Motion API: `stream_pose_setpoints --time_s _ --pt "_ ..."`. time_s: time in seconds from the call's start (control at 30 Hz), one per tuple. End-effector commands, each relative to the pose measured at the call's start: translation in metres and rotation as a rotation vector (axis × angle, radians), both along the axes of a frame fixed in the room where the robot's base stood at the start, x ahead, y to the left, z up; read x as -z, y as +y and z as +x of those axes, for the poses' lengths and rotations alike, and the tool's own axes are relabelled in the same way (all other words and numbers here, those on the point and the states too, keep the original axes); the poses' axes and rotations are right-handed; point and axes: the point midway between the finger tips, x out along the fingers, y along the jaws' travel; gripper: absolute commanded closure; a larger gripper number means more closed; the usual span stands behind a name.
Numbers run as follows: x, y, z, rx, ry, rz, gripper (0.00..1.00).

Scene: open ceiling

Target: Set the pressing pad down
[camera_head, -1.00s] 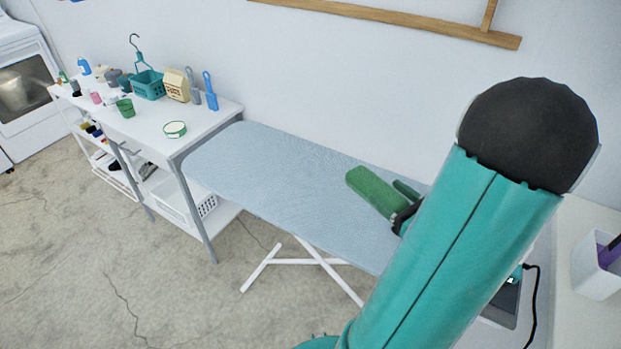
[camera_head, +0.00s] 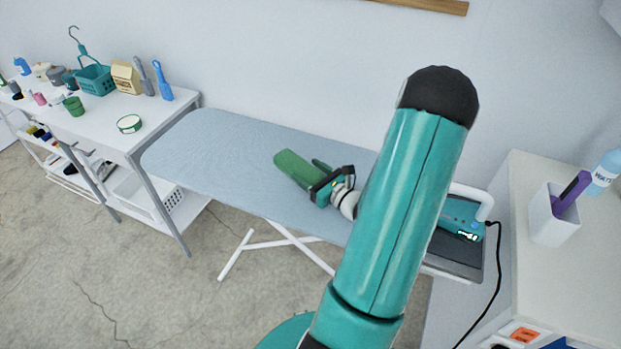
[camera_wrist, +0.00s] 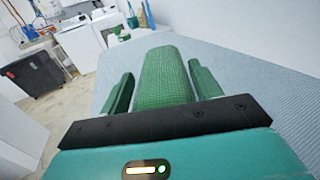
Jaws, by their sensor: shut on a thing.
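The pressing pad (camera_head: 296,168) is a long, rounded green cushion. It also shows in the wrist view (camera_wrist: 165,74), pointing away from the camera between two green fingers. My gripper (camera_head: 316,177) is shut on the near end of the pad, with a finger along each side in the wrist view (camera_wrist: 163,90). The pad lies level over the pale blue ironing board (camera_head: 215,150), right of the board's middle in the head view. I cannot tell whether its underside touches the board. My arm hides part of the board's right end.
A white cabinet (camera_head: 570,270) at the right bears a white cup (camera_head: 552,215) and a bottle. A white table (camera_head: 100,122) with several items stands left. The board's left half is clear.

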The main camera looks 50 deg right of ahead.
Motion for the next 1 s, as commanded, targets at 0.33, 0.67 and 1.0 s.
stream_pose_setpoints --time_s 0.33,0.67,1.0 --pt "0.023 0.0 -0.001 0.002 -0.001 0.0 0.68" --pt "0.026 0.0 -0.001 0.002 0.0 0.001 0.15" --pt "0.023 0.0 -0.002 0.002 0.0 0.0 0.15"
